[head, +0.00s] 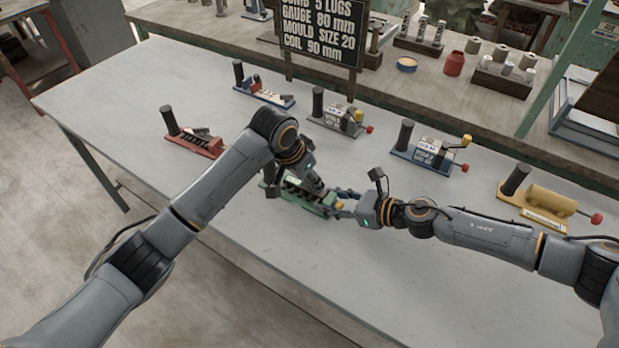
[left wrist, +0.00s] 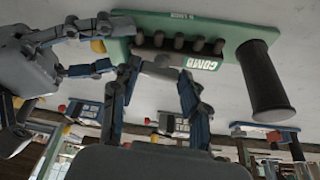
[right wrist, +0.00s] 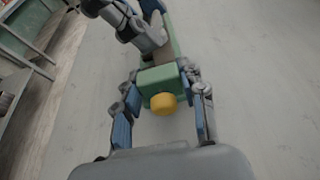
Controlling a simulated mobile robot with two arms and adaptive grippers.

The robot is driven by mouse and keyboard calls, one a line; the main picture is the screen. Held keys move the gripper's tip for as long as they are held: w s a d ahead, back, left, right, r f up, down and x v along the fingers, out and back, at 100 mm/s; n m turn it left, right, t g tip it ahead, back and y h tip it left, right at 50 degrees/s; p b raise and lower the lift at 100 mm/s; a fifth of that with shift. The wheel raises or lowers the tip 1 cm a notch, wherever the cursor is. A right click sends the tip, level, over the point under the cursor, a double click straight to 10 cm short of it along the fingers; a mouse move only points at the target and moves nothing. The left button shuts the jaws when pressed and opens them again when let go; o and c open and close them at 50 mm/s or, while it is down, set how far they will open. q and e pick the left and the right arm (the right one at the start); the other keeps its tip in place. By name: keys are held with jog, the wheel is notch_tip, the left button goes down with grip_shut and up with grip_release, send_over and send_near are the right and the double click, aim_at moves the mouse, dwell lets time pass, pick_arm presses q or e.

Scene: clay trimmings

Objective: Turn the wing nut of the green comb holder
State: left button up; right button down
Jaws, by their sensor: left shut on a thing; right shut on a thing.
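The green comb holder (head: 300,199) lies on the grey table, below both grippers.
A red holder (head: 195,143) stands at left. A blue holder (head: 263,95), a grey one (head: 337,122), another blue-based one (head: 428,155) and a yellow one (head: 545,204) stand behind and right. A black sign (head: 313,30) rises at the back. The near table is clear.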

pick_arm(q)
jog(key=m, duration=0.2)
jog(key=m+g, duration=0.1)
jog(key=m, duration=0.1)
jog(key=m+g+h, duration=0.1)
jog(key=m, duration=0.1)
jog(key=shift+w+a, duration=0.15)
jog(key=shift+w, duration=0.2)
jog(key=m, duration=0.2)
jog(key=m+g, duration=0.1)
jog(key=m, duration=0.1)
jog(key=m+g, duration=0.1)
jog(key=m, duration=0.1)
jog(key=shift+w, duration=0.25)
jog(key=shift+g, duration=0.3)
jog(key=o, duration=1.2)
jog(key=shift+c, duration=0.2)
jog(key=v, duration=1.2)
pick_arm(e)
jog(key=c, duration=0.7)
grip_release()
